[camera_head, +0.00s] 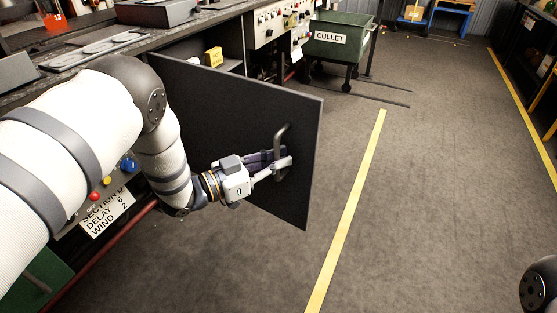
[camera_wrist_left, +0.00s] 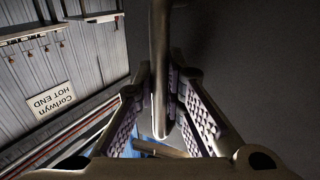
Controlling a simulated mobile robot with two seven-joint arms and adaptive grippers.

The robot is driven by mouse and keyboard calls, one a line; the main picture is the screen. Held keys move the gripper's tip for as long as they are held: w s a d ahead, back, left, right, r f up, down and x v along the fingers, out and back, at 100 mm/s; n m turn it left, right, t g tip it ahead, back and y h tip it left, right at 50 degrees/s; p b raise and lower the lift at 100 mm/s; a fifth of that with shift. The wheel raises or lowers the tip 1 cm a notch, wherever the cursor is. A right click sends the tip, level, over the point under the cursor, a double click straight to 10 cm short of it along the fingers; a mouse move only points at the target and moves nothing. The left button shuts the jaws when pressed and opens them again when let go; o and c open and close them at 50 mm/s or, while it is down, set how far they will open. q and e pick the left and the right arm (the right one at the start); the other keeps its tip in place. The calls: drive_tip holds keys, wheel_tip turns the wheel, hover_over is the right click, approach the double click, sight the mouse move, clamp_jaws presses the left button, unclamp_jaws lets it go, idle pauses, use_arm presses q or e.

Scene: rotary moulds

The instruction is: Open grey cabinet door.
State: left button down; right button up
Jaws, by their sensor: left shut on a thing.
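The grey cabinet door (camera_head: 225,110) is a dark flat panel that stands swung out from the workbench into the aisle in the head view. A curved metal handle (camera_head: 281,150) is fixed near its free edge. My left gripper (camera_head: 279,165) is shut on this handle. In the left wrist view the handle (camera_wrist_left: 160,60) runs as an upright bar between the two padded fingers of the gripper (camera_wrist_left: 160,110). My right gripper is out of view.
A green CULLET cart (camera_head: 340,42) stands beyond the door. A yellow box (camera_head: 213,57) sits in the opening behind the door. A yellow floor line (camera_head: 350,205) runs right of the door, and the floor beyond it is clear.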

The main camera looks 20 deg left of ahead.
use_arm(q)
drive_tip(key=shift+s+a, duration=0.1)
drive_tip(key=shift+s, duration=0.15)
drive_tip(key=c, duration=1.7)
unclamp_jaws()
drive_tip(key=shift+o, duration=0.2)
drive_tip(key=v, duration=1.2)
